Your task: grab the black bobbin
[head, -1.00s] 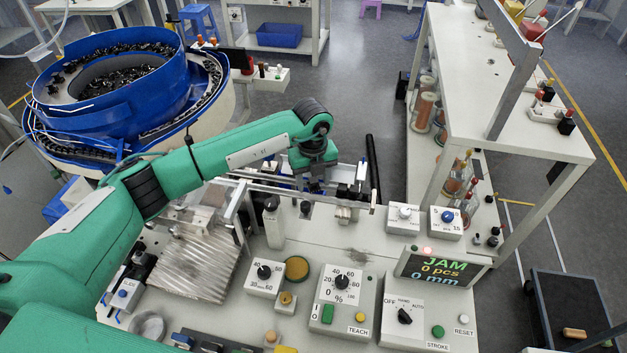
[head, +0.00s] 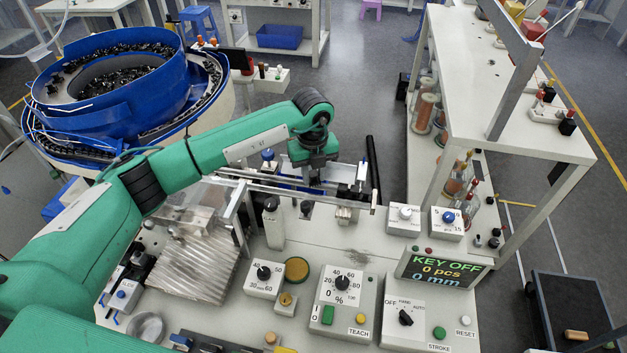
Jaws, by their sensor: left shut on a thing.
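My left gripper (head: 316,180) points down over the metal rails (head: 270,186) at the back of the bench. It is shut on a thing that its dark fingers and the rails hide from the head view. I cannot make out whether this thing is the black bobbin. A small dark piece (head: 305,208) stands on the bench just in front of the rails, below the gripper. I cannot tell whether it is a bobbin. My right gripper is not in view.
A blue bowl feeder (head: 105,95) full of dark parts stands at the left. A control box (head: 342,295) and a display (head: 440,270) reading "KEY OFF" fill the bench front. A black upright bar (head: 373,170) rises right of the gripper. Copper spools (head: 425,110) stand under the right shelf.

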